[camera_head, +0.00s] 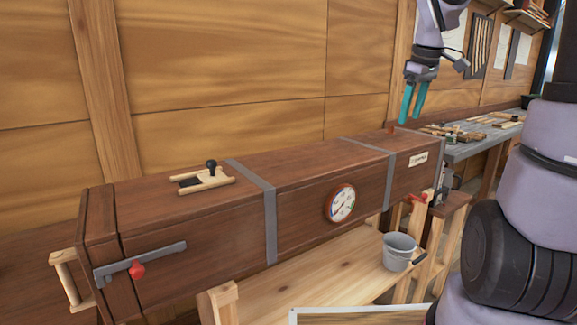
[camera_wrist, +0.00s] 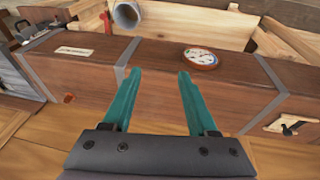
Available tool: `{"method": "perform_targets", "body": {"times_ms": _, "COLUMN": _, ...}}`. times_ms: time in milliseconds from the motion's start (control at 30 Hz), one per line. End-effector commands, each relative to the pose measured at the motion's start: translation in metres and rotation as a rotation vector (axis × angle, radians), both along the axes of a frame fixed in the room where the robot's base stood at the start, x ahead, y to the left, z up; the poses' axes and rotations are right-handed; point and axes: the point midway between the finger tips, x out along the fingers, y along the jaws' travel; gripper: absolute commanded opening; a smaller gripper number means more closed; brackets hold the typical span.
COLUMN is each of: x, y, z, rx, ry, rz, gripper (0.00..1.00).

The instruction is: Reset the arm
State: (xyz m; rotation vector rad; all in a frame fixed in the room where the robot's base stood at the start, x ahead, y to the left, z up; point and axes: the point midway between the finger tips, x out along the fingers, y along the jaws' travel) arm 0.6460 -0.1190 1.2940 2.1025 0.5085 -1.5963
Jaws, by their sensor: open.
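My gripper (camera_head: 413,102) is raised above the right part of a long brown wooden chest (camera_head: 300,225), its teal fingers pointing down. In the wrist view my gripper (camera_wrist: 158,75) shows two teal fingers apart with nothing between them. The chest (camera_wrist: 155,60) lies beyond the fingertips in that view. The fingers look clear of the chest, though the exact height is hard to tell.
A grey bucket (camera_head: 398,252) stands on the low bench (camera_head: 315,287). A workbench (camera_head: 478,146) with loose pieces is at the back right.

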Motion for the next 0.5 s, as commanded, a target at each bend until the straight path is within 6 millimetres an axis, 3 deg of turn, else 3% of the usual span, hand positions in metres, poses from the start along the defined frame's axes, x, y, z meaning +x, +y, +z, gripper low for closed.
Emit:
{"method": "perform_targets", "body": {"times_ms": 100, "x": -0.045, "y": 0.022, "z": 0.021, "rx": 0.061, "ry": -0.08, "rz": -0.199, "gripper": 0.59}}
{"method": "perform_targets", "body": {"times_ms": 300, "x": -0.115, "y": 0.047, "z": 0.036, "rx": 0.259, "ry": -0.188, "rz": -0.531, "gripper": 0.59}}
{"method": "perform_targets", "body": {"times_ms": 500, "x": -0.162, "y": 0.058, "z": 0.035, "rx": 0.463, "ry": -0.229, "rz": -0.757, "gripper": 0.59}}
